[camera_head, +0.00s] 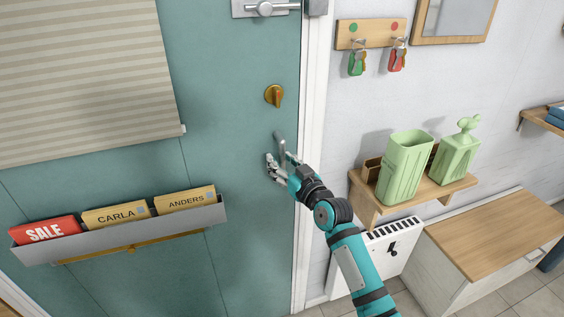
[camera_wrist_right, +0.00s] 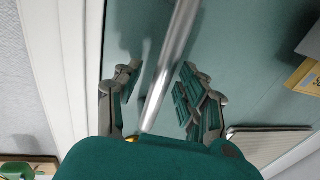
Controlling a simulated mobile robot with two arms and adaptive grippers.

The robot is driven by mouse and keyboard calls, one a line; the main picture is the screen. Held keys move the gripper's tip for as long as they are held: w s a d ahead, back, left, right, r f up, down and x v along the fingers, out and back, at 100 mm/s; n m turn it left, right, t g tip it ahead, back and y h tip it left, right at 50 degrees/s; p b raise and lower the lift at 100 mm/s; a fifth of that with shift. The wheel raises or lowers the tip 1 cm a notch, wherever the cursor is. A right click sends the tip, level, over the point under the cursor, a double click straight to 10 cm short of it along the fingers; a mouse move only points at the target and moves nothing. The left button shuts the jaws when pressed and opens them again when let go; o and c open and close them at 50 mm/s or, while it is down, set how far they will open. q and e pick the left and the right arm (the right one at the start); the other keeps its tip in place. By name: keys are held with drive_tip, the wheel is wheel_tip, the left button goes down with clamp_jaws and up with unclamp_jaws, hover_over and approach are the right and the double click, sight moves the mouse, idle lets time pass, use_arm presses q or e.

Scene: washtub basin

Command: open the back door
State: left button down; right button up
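The teal back door (camera_head: 230,150) fills the left half of the head view and looks closed against its white frame. Its grey metal handle (camera_head: 279,143) sits near the door's right edge, below a brass turn knob (camera_head: 274,95). My right gripper (camera_head: 275,166) is at the handle's lower part. In the right wrist view the handle (camera_wrist_right: 174,50) runs as a slanted bar between the two spread fingers of my right gripper (camera_wrist_right: 160,82). The fingers stand apart from the bar on both sides. My left gripper is in neither view.
A metal latch (camera_head: 266,8) is at the door's top. A mail holder (camera_head: 120,232) and a striped blind (camera_head: 85,75) are on the door. Right of the frame are a key rack (camera_head: 372,33), a small shelf (camera_head: 440,188) with green containers, a white heater (camera_head: 395,245) and a wooden-topped bench (camera_head: 500,240).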

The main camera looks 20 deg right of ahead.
clamp_jaws()
drive_tip(key=shift+f, duration=0.1)
idle(0.5)
